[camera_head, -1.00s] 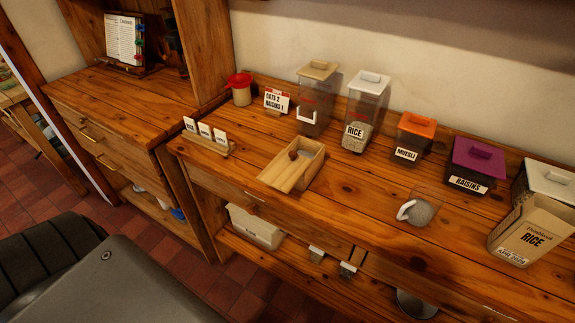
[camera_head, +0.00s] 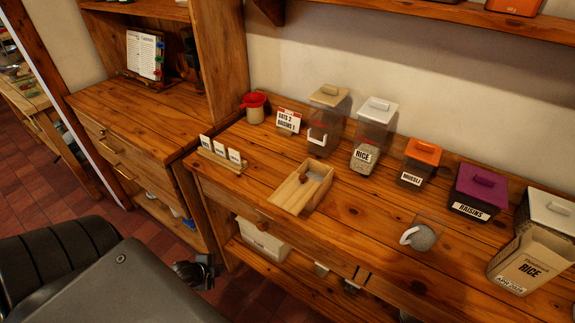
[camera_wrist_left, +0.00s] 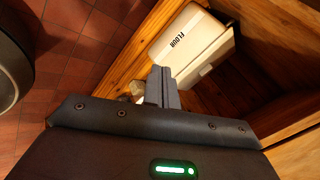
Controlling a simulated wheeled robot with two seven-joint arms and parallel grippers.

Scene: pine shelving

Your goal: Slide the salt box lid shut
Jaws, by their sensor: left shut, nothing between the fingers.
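The far end is uncovered and shows a pale inside (camera_head: 317,174). My left gripper (camera_head: 198,272) is low in front of the counter, below and to the left of the box, well apart from it. In the left wrist view its fingers (camera_wrist_left: 162,84) are shut together and empty, and the salt box does not show. My right gripper is not in view.
A card rack (camera_head: 222,157) stands left of the box. Behind are a red-topped pot (camera_head: 255,108) and lidded canisters, including rice (camera_head: 364,157). A scoop or cup (camera_head: 420,237) lies to the right. A flour bin (camera_wrist_left: 187,44) is on the lower shelf near my left gripper.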

